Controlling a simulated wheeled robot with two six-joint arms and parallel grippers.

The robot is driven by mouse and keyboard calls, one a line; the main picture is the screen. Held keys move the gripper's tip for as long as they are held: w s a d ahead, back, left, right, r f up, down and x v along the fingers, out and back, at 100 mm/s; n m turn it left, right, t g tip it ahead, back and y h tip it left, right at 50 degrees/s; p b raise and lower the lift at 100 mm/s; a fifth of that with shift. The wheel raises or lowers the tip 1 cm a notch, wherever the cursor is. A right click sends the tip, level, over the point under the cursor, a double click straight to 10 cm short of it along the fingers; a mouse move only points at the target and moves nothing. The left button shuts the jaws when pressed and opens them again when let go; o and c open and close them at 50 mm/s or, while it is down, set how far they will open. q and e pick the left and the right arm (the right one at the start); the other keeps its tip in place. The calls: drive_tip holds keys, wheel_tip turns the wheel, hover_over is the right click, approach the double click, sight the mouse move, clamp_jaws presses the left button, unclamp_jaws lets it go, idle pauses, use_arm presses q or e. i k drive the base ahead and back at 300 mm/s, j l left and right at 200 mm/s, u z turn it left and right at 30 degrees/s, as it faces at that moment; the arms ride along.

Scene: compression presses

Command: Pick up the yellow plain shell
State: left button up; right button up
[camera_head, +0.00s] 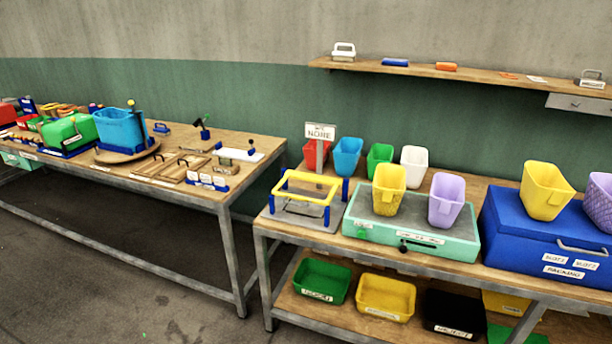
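A yellow shell (545,192), a tapered open-topped cup with a smooth-looking surface, stands on the blue box at the right of the near table. Another yellow shell (388,190) stands on the pale green case, left of a purple shell (446,200); its surface looks speckled or textured. A second purple shell (600,202), with a patterned surface, is cut off by the right edge. Neither of my grippers shows in the head view.
The blue box (530,240) and green case (360,225) fill much of the near table. Red, blue, green and white shells (414,166) stand behind. A yellow frame (306,178) is at the left. Bins (385,298) sit below; a wall shelf (490,76) hangs above.

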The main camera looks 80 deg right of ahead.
sight(544, 193)
drive_tip(key=z, duration=2)
drive_tip(key=l+z, duration=0.2)
drive_tip(key=z, duration=0.3)
drive_tip(key=l+z, duration=0.15)
drive_tip(key=z, duration=0.35)
drive_tip(key=i+l+z, duration=0.1)
drive_tip(key=z, duration=0.35)
drive_tip(key=i+l+z, duration=0.1)
drive_tip(key=z, duration=0.4)
drive_tip(key=i+l+z, duration=0.15)
drive_tip(key=z, duration=0.3)
drive_tip(key=i+z, duration=0.6)
drive_tip(key=i, duration=0.5)
drive_tip(key=u, duration=1.45)
